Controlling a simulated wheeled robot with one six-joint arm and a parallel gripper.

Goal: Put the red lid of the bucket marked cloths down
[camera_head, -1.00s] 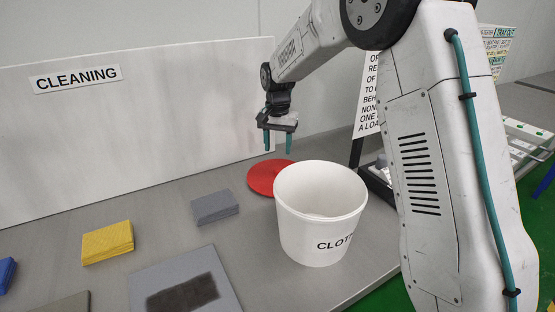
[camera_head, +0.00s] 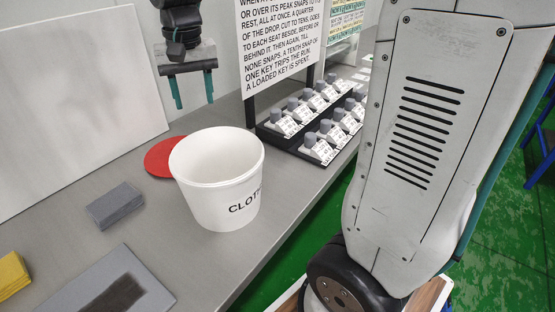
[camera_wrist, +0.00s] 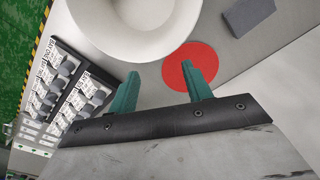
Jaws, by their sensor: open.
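The red lid (camera_head: 163,157) lies flat on the grey worktop, behind and left of the white bucket (camera_head: 219,200), which partly hides it. The bucket is upright and open at the top, with lettering starting "CLOT" on its side. In the wrist view the red lid (camera_wrist: 190,66) shows just beyond the fingertips, beside the bucket (camera_wrist: 133,48). My gripper (camera_head: 194,90) is open and empty, its two teal fingers apart and pointing down, above the worktop behind the bucket. It touches neither lid nor bucket.
A black tray of several grey-topped pieces with labels (camera_head: 315,120) stands right of the bucket, by a printed sign (camera_head: 280,42). A white board (camera_head: 75,95) stands behind.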

